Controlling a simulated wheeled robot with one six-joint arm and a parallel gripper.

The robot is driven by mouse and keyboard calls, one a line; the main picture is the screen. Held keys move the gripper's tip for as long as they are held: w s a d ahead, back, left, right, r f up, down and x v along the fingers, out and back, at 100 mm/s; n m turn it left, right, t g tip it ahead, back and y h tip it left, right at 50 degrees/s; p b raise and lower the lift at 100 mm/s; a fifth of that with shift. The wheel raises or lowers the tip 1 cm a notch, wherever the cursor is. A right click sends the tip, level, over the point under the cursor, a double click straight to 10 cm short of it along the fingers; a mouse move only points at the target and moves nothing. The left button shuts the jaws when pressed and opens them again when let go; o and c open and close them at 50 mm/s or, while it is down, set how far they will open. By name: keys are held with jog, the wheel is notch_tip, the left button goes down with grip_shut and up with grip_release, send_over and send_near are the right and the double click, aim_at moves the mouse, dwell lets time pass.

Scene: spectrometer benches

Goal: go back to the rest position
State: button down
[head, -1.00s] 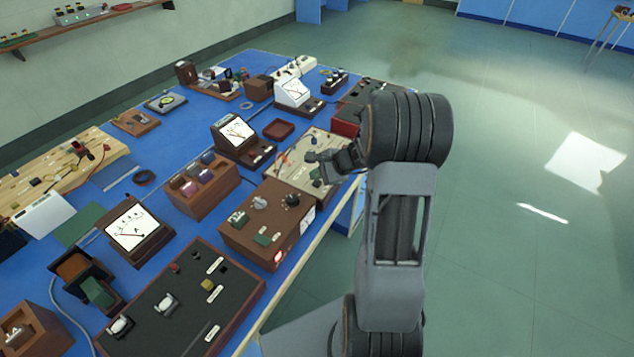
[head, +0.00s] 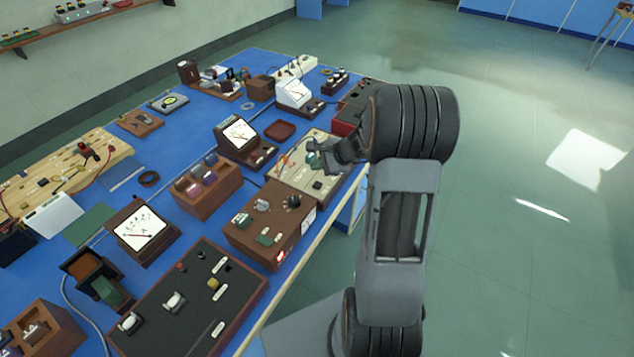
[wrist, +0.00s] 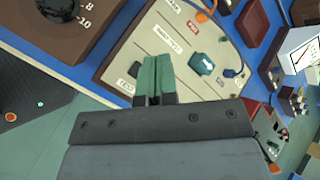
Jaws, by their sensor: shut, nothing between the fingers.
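My gripper (head: 314,154) is shut and empty. In the head view it hangs over the pale board (head: 326,187) at the bench's right edge, with my arm folded behind it. In the wrist view the two green fingertips (wrist: 156,78) are together above the same pale board (wrist: 180,61), which carries labels, a dark teal part and an orange lead. I cannot tell the exact gap between fingertips and board.
The blue bench (head: 185,235) is crowded: a brown control box (head: 262,232) and a black switch panel (head: 190,305) are nearer, and analogue meters (head: 237,133) stand farther back. A red box (head: 345,122) lies close behind my gripper. Green floor (head: 510,270) on the right is clear.

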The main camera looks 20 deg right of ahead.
jog(key=s+n, duration=0.1)
jog(key=s+f+n+g, duration=0.1)
jog(key=s, duration=0.1)
jog(key=s+a+n+g, duration=0.1)
jog(key=shift+s+f, duration=0.2)
jog(key=shift+f, duration=0.15)
jog(key=s+a+r+n+h, duration=0.3)
jog(key=s+a+r+n, duration=0.1)
jog(key=s+r+n, duration=0.3)
jog(key=s+a+r+n+h, duration=0.3)
jog(key=s+a+r+n, duration=0.2)
jog(key=s+r+n, duration=0.2)
jog(key=shift+s+n+h, duration=0.3)
jog(key=shift+s+n, duration=0.2)
jog(key=shift+s, duration=0.35)
jog(key=shift+g, duration=0.3)
